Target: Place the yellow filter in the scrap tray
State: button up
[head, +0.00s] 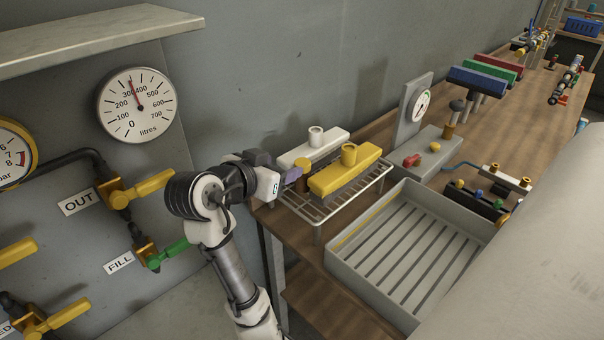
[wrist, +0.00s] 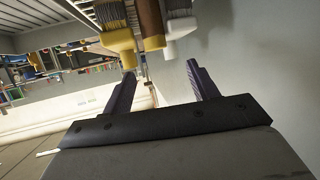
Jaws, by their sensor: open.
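The grey, ribbed scrap tray (head: 368,291) stands right of the rack and looks empty.
A gauge stand (head: 408,115) rises behind the tray. Valve handles (head: 150,186) are on the wall at left. A pale, blurred surface covers the lower right.

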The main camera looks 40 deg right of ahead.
aim_at(301, 164)
jog(key=x, duration=0.2)
jog(key=p+x, duration=0.1)
jog(key=x, duration=0.1)
jog(key=p+x, duration=0.1)
jog(key=x, duration=0.1)
jog(key=shift+s+d+f, duration=0.25)
jog(key=shift+f, duration=0.2)
jog(key=shift+w+d+f, duration=0.2)
jog(key=shift+d+f, duration=0.1)
jog(key=shift+d, duration=0.05)
jog(key=c, duration=1.1)
jog(key=shift+c, duration=0.2)
jog(key=shift+r, duration=0.15)
